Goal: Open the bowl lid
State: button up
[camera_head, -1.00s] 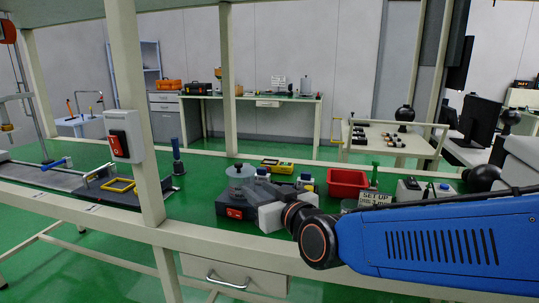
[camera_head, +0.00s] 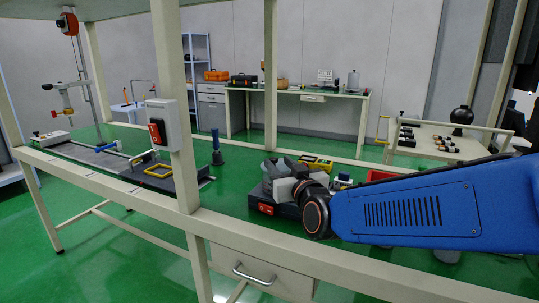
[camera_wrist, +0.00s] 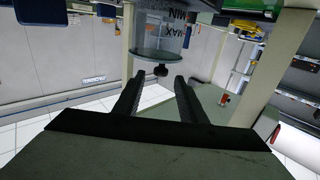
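My gripper (camera_head: 279,168) is over the black device (camera_head: 283,208) with a red switch, on the green table. The clear bowl is largely hidden behind my gripper in the head view. In the wrist view, which is upside down, the clear bowl (camera_wrist: 158,30) with "MIN" and "MAX" marks shows beyond my fingers. Its lid (camera_wrist: 156,54) has a small dark knob (camera_wrist: 161,70), near and between the two open fingertips (camera_wrist: 159,82). The fingers look apart from the knob, and the lid appears seated on the bowl.
A yellow device (camera_head: 317,162) and a red bin (camera_head: 380,175) are behind my arm. A blue-handled tool (camera_head: 216,150) stands to the left. Green tabletop shows between post and device.

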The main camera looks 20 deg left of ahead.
jog(key=x, duration=0.8)
jog(key=shift+w+a, duration=0.25)
jog(key=shift+a, duration=0.05)
jog(key=shift+c, duration=0.5)
grip_shut()
